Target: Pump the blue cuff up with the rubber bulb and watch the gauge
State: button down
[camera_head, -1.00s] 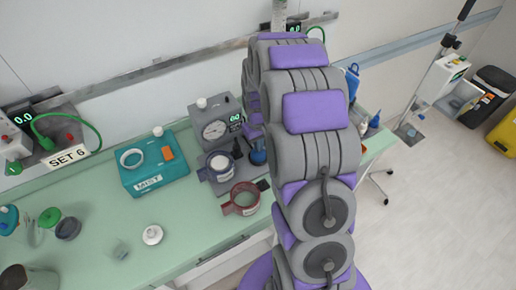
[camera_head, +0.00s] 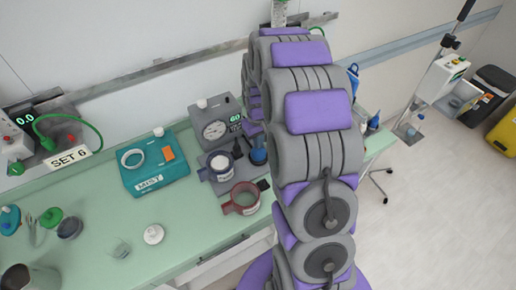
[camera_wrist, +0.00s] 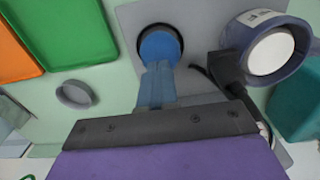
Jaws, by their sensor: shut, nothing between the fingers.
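The blue cuff (camera_head: 207,174) is a dark blue ring around a white cylinder on the grey gauge unit's base. It also shows at the upper right in the wrist view (camera_wrist: 235,40). The gauge (camera_head: 215,130) is a round white dial on the grey unit, with a small green digital display (camera_head: 235,118) too small to read surely. The blue rubber bulb (camera_wrist: 161,46) sits in a dark round seat left of the cuff in the wrist view. My gripper (camera_wrist: 158,72) is shut and empty, its blue fingers at the bulb. I cannot tell whether they touch it.
A dark red cuff (camera_head: 226,207) lies in front of the blue one. My arm hides the counter's right part.

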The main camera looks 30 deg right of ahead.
jog(key=shift+f, duration=0.15)
jog(key=shift+f, duration=0.95)
jog(key=shift+r+p, duration=0.35)
jog(key=shift+r, duration=0.75)
jog(key=shift+f, duration=0.1)
jog(key=shift+f, duration=1.05)
jog(key=shift+r+p, duration=0.35)
jog(key=shift+r, duration=0.8)
jog(key=shift+r, duration=0.1)
